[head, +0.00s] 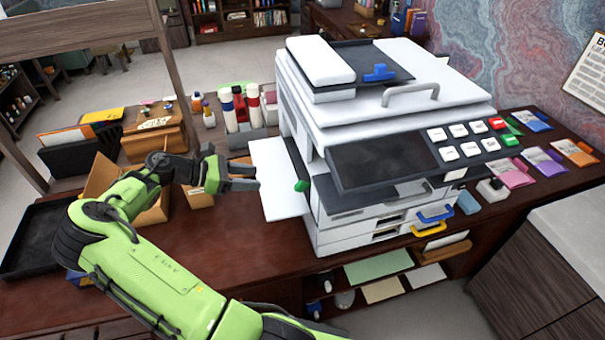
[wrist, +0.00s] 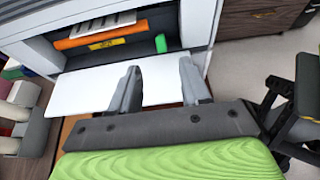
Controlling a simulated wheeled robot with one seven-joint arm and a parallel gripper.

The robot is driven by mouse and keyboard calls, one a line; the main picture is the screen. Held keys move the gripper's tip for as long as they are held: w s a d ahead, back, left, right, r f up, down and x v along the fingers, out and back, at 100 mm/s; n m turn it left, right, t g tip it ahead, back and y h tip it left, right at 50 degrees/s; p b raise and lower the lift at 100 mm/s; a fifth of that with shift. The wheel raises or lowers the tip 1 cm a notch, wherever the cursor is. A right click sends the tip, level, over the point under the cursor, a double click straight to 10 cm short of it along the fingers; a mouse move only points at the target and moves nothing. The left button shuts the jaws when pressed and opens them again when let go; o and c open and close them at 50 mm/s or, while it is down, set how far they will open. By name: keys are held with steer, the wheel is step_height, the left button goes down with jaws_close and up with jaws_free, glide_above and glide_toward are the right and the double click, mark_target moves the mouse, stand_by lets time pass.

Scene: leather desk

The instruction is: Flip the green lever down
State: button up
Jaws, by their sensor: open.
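The green lever (head: 301,185) is a small knob on the left side of the white printer (head: 400,115), just above its side tray. In the wrist view the green lever (wrist: 160,43) shows inside the printer's open side, right of an orange roller (wrist: 100,35) with a yellow label. My gripper (head: 250,178) is at the left end of the white side tray (head: 275,207), to the left of the lever and apart from it. Its two dark fingers (wrist: 160,88) are open and empty, pointing at the open side, with the lever between their lines.
Cardboard boxes (head: 158,205) and a black tray (head: 28,240) are on the desk at left. Bottles (head: 228,108) stand behind the side tray. A dark panel (head: 385,160) juts from the printer's front. The desk (head: 265,262) is clear in front of the side tray.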

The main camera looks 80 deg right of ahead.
mark_target(299, 183)
steer(key=b+x, duration=0.2)
steer(key=x, duration=1.3)
steer(key=shift+a+f, duration=0.15)
steer(key=shift+f, duration=0.05)
steer(key=shift+w, duration=0.1)
jaws_close()
